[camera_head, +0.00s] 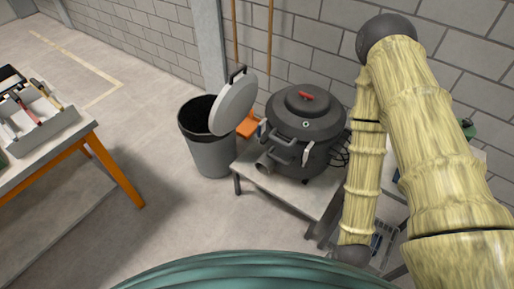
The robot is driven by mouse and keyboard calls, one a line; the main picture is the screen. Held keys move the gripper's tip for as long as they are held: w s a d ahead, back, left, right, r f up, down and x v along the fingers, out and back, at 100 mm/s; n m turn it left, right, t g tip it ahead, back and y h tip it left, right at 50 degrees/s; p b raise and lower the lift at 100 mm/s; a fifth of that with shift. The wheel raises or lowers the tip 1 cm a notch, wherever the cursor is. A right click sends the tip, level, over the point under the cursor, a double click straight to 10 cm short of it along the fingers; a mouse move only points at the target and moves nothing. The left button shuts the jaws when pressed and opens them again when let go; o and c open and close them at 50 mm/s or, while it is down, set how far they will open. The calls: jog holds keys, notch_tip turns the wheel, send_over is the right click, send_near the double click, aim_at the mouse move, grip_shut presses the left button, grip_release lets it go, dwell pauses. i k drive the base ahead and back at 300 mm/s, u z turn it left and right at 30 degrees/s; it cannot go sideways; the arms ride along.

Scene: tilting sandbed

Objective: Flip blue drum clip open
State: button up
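A dark grey drum (291,158) with a domed lid (306,108) stands on a low grey table right of centre. The lid carries a red handle (307,95). A small blue piece (263,129) shows at the drum's upper left side and looks like the blue clip; it is too small to tell whether it is open or shut. A pale clip (308,151) sits on the drum's front right. My yellow-sleeved arm fills the right side, apart from the blue piece in the picture. My gripper is not in view.
A grey bin (208,154) with its lid (234,104) raised stands left of the drum's table (289,193). An orange-legged table (62,150) with a tool tray (45,133) is at far left. The floor between is clear. A block wall stands behind.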

aim_at(259, 126)
jog(key=u, duration=0.4)
jog(key=i, duration=0.95)
jog(key=u, duration=0.95)
jog(key=k, duration=0.4)
jog(key=z, duration=1.3)
